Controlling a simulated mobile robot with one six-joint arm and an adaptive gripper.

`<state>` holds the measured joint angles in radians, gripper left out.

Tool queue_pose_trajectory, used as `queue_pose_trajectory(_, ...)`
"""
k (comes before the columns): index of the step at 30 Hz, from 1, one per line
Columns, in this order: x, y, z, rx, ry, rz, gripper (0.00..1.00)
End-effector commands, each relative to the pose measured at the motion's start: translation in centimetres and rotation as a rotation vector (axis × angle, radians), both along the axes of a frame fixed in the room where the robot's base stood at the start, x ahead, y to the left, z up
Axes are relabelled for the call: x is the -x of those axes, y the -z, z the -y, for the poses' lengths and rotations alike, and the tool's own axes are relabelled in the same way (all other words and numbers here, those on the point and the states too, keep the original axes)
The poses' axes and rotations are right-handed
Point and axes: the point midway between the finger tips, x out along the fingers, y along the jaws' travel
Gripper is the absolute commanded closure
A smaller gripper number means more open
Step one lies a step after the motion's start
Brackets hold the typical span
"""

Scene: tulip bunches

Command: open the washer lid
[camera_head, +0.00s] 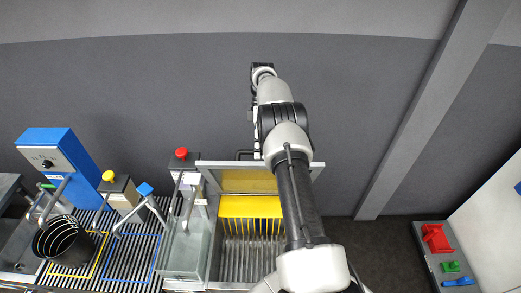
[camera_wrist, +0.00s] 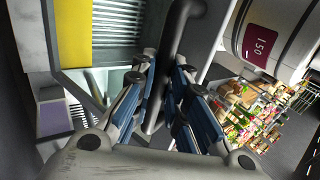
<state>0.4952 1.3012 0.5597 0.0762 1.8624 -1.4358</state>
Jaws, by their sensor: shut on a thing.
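The washer lid (camera_head: 215,167) is a metal-framed panel with a yellow face. In the head view it stands raised at the back of the washer (camera_head: 213,240), whose ribbed inside shows below a yellow strip. A dark bar handle (camera_head: 243,153) sticks out behind the lid's top edge. In the wrist view the handle (camera_wrist: 183,18) runs between the blue-padded fingers of my gripper (camera_wrist: 165,72), which is shut on it. The lid's yellow panel (camera_wrist: 75,35) shows at upper left there. In the head view my arm hides most of my gripper and the lid's right part.
Left of the washer are a red-knobbed post (camera_head: 181,153), a yellow-knobbed post (camera_head: 108,175), a blue machine (camera_head: 62,150) and a black basket (camera_head: 62,243). A grey stand (camera_head: 436,262) with coloured pieces is at right. Dark floor lies between.

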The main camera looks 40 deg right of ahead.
Motion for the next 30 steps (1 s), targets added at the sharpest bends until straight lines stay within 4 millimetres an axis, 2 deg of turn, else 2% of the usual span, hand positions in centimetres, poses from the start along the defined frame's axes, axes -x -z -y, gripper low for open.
queue_pose_trajectory(1, 0.04, 0.94, 0.1, 0.004, 0.004, 0.0, 1.0)
queue_pose_trajectory(6, 0.06, 0.95, 0.08, 0.003, 0.004, -0.001, 1.0)
queue_pose_trajectory(7, 0.05, 0.95, 0.08, 0.003, 0.003, -0.001, 0.84)
queue_pose_trajectory(15, -0.03, 0.7, 0.06, 0.003, 0.002, 0.002, 0.66)
queue_pose_trajectory(30, -0.11, 0.46, -0.05, 0.003, 0.001, 0.005, 0.65)
